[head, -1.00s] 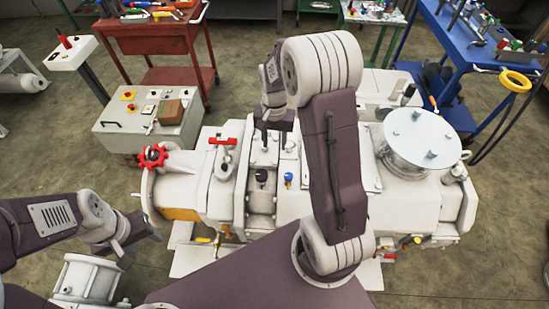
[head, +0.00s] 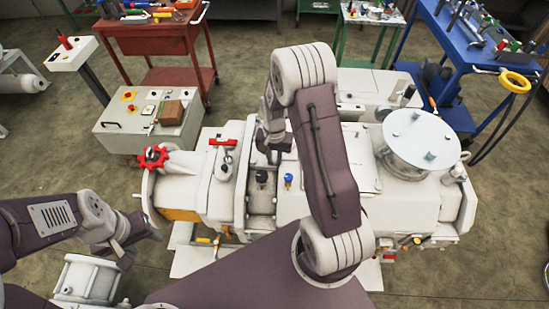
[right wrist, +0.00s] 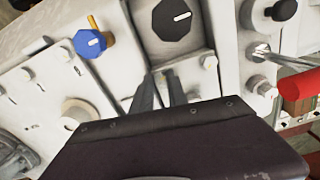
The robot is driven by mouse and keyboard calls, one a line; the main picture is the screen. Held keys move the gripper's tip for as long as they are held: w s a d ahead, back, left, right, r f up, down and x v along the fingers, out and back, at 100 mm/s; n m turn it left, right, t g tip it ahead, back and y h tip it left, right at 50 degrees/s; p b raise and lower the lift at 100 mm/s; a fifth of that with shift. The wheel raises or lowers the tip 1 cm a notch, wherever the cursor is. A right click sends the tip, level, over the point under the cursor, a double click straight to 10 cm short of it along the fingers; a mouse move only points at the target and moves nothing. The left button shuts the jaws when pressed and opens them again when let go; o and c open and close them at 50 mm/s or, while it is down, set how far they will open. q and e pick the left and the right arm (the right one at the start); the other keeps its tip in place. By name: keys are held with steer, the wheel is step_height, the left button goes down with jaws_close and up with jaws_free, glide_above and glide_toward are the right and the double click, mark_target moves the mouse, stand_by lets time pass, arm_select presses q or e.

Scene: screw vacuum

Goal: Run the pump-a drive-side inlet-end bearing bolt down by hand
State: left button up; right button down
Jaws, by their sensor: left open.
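The pale screw pump (head: 400,200) lies across the middle of the head view. My right gripper (head: 268,146) is low over its left-centre section, behind a black knob (head: 262,177) and a blue knob (head: 288,180). In the right wrist view its two dark fingers (right wrist: 161,80) stand apart over the pale housing, with nothing clearly held between them. The black knob (right wrist: 172,18) and blue knob (right wrist: 88,44) also show there. A pale bolt head (right wrist: 208,62) is right of the fingers. I cannot tell which bolt is the bearing bolt. My left gripper (head: 148,232) is open and empty at left.
A red handwheel (head: 153,157) and a red-handled valve (head: 222,142) are on the pump's left part. A grey control box (head: 150,125) stands behind. A red cart (head: 150,40) and blue bench (head: 470,50) stand further back.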

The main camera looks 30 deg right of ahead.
mark_target(274, 162)
steer(key=shift+m, duration=0.8)
steer(key=c, duration=1.3)
jaws_free()
step_height(274, 162, up, 9)
